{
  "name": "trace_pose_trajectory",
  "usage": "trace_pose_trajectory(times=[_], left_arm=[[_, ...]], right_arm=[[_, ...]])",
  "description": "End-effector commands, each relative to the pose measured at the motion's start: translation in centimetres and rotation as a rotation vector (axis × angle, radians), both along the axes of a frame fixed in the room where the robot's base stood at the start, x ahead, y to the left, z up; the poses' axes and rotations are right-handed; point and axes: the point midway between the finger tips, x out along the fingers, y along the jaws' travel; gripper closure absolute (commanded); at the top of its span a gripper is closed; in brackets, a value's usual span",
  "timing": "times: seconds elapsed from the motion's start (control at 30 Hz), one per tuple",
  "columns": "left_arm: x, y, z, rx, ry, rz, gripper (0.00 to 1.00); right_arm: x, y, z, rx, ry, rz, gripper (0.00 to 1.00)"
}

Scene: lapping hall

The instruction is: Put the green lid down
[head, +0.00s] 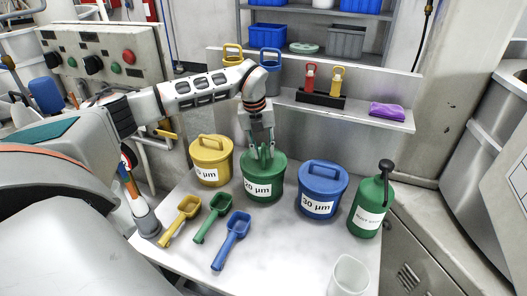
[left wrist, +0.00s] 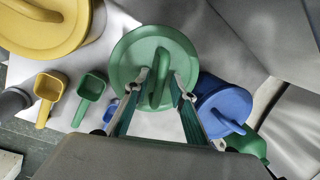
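The green lid (head: 277,159) is on the green tub (head: 264,190), which stands between the yellow and blue tubs. It looks level, though I cannot see whether it is fully seated. My left gripper (head: 262,150) points down at the lid. In the left wrist view, the fingers (left wrist: 161,77) stand on either side of the handle of the green lid (left wrist: 133,56). They look spread a little wider than the handle, with a small gap. My right gripper is in neither view.
A yellow tub (head: 211,168) stands left and a blue tub (head: 319,196) right, close by. A green bottle (head: 369,207) is further right. Yellow (head: 184,214), green (head: 214,214) and blue (head: 235,232) scoops lie in front. A clear beaker (head: 347,278) stands at the front edge.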

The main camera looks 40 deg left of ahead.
Motion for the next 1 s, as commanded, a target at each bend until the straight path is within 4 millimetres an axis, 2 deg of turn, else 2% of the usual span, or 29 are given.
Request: trace_pose_trajectory(times=[0.4,0.53,0.7,1.0], left_arm=[[-1.1,0.5,7.9,0.0,-0.006,0.001,0.75],[-1.5,0.6,9.8,0.0,-0.004,0.001,0.75],[-1.8,0.7,11.2,0.0,-0.002,0.001,0.75],[-1.9,0.7,11.5,0.001,-0.001,0.0,0.75]], right_arm=[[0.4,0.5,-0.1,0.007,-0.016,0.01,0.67],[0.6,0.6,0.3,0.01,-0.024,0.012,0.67],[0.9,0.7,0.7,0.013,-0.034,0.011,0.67],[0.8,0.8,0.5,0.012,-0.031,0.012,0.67]])
